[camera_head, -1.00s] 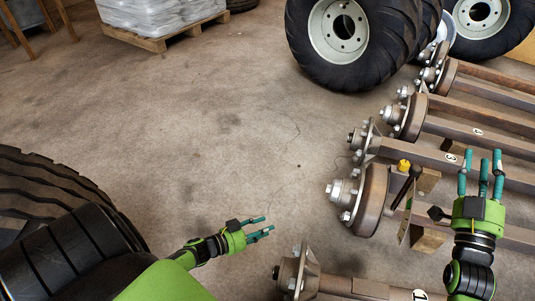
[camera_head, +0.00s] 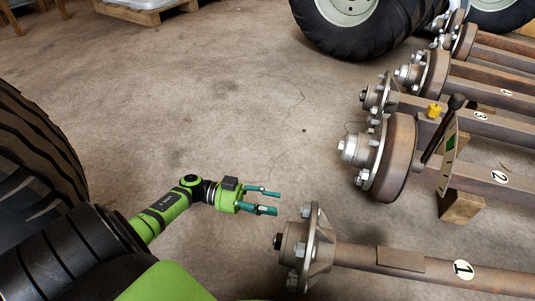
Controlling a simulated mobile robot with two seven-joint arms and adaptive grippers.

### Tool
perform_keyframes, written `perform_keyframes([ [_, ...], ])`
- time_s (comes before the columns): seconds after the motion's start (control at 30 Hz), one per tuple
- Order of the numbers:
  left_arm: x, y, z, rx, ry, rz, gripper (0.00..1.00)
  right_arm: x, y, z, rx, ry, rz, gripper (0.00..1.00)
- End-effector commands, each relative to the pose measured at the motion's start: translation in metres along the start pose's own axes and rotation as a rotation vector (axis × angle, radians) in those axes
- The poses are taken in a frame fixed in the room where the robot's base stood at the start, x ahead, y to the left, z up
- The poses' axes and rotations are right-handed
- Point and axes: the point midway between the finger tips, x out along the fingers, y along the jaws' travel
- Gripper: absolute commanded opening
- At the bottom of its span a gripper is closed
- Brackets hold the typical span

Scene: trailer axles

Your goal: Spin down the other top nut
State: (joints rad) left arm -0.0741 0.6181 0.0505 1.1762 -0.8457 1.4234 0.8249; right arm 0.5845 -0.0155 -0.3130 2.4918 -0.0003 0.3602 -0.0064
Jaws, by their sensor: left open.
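The left gripper (camera_head: 268,201) is open and empty, its teal fingers pointing right, above the floor and left of axle 1. Axle 1 (camera_head: 400,262) lies at the bottom right, with a flanged hub (camera_head: 308,247) at its left end. Bolts or nuts stick out around the hub flange, including one near its top (camera_head: 306,212); which of these are nuts I cannot tell. The gripper's fingertips are apart from the hub. Axle 2 (camera_head: 470,172) lies behind it, with a round brown drum (camera_head: 393,157) and bolts on its hub. My right gripper is out of view.
A dark-handled tool (camera_head: 444,135) and a yellow piece (camera_head: 434,110) are at axles 2 and 3. Wooden blocks (camera_head: 460,206) support axle 2. Big tyres stand at the left (camera_head: 35,150) and the back (camera_head: 350,25). The middle floor is clear.

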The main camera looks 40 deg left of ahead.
Motion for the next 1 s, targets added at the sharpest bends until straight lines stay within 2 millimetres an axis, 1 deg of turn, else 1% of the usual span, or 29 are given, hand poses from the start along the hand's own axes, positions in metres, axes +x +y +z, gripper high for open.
perform_keyframes([
  [0.13, 0.013, 0.001, 0.0, 0.003, 0.005, 0.004, 0.43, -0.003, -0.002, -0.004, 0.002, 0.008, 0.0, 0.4],
  [0.4, 0.053, 0.001, 0.001, 0.004, 0.004, 0.001, 0.43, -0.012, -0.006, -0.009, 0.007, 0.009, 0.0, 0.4],
  [0.5, 0.062, 0.0, 0.001, 0.003, 0.003, 0.001, 0.43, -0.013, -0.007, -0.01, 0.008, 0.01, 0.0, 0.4],
  [0.63, 0.069, 0.0, -0.001, 0.002, 0.003, 0.001, 0.43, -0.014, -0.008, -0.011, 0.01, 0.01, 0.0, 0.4],
  [0.87, 0.07, -0.001, -0.001, 0.001, 0.002, 0.0, 0.43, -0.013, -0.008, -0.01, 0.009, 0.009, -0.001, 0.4],
  [0.9, 0.07, -0.001, -0.001, 0.001, 0.002, 0.0, 0.39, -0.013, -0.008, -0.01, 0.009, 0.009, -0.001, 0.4],
  [0.97, 0.07, -0.001, -0.001, 0.001, 0.001, 0.0, 0.15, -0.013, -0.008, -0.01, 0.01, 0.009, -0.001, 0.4],
  [1.0, 0.07, -0.001, -0.001, 0.001, 0.0, -0.001, 0.0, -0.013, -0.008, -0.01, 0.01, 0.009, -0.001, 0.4],
])
